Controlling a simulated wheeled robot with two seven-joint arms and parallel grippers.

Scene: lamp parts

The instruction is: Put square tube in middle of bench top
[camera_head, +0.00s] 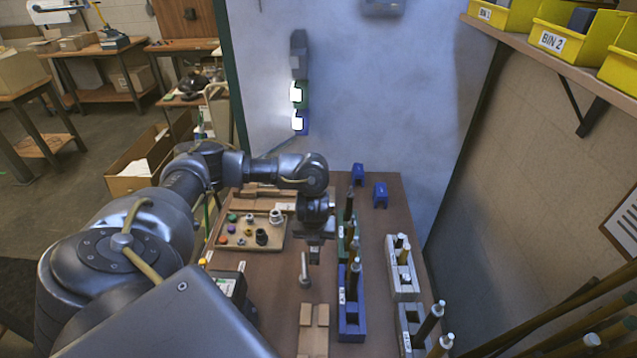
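My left arm comes in from the left, and its gripper (315,254) points down over the middle of the bench top (277,290). Its fingers are small and dark here, so I cannot tell whether they are open or shut. A small pale metal piece (305,270) shows just below and left of the fingers; I cannot tell if they touch it. Dark upright tubes stand in the blue holder (351,325), in the green holder behind it, and in the grey holders (402,293) to the right. I cannot tell which one is the square tube. My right gripper is not in view.
A wooden tray (272,242) with small coloured parts lies left of the gripper. Tan blocks (313,330) lie at the near middle. Two blue clips (380,195) sit at the back right. A pale panel (350,90) stands behind the bench; yellow bins (560,38) sit on a shelf upper right.

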